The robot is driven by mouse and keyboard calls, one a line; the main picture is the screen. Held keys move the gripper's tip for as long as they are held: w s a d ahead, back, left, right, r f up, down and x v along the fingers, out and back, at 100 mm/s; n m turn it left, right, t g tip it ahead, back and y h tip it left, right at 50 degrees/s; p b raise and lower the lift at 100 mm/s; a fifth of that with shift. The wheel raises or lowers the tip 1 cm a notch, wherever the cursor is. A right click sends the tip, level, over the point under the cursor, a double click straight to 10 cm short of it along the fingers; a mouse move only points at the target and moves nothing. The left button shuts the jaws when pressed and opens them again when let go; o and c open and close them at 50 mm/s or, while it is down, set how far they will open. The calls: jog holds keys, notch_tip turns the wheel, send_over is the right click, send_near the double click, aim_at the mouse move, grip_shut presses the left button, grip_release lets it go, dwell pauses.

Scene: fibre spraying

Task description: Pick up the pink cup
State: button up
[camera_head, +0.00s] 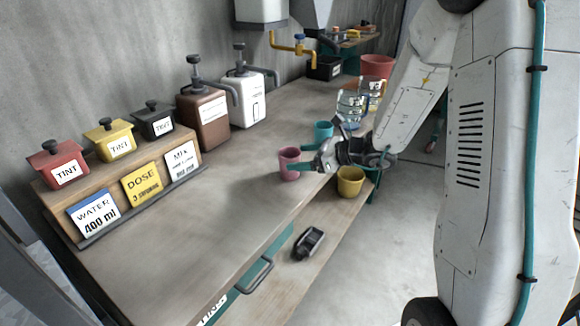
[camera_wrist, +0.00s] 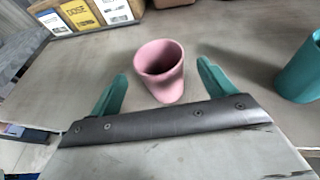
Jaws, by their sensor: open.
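The pink cup (camera_head: 289,164) stands upright on the workbench near its right edge. In the wrist view the pink cup (camera_wrist: 161,72) is in the middle, with its dark open mouth showing. My gripper (camera_head: 313,160) reaches in from the right at the cup. In the wrist view my gripper (camera_wrist: 160,85) is open, with one teal finger on each side of the cup. Gaps show between both fingers and the cup, so it is not held.
A teal cup (camera_head: 323,131) stands just behind the pink one, and at right in the wrist view (camera_wrist: 301,70). A yellow cup (camera_head: 351,181) stands lower right. Labelled tint boxes (camera_head: 58,165) and pump bottles (camera_head: 203,115) line the wall. The front bench top (camera_head: 190,235) is clear.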

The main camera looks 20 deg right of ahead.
aim_at(284, 159)
jog(key=x, duration=0.6)
jog(key=shift+w+a+f, duration=0.1)
jog(key=shift+w+f, duration=0.05)
jog(key=shift+f, duration=0.1)
jog(key=shift+c, duration=0.3)
jog(key=c, duration=1)
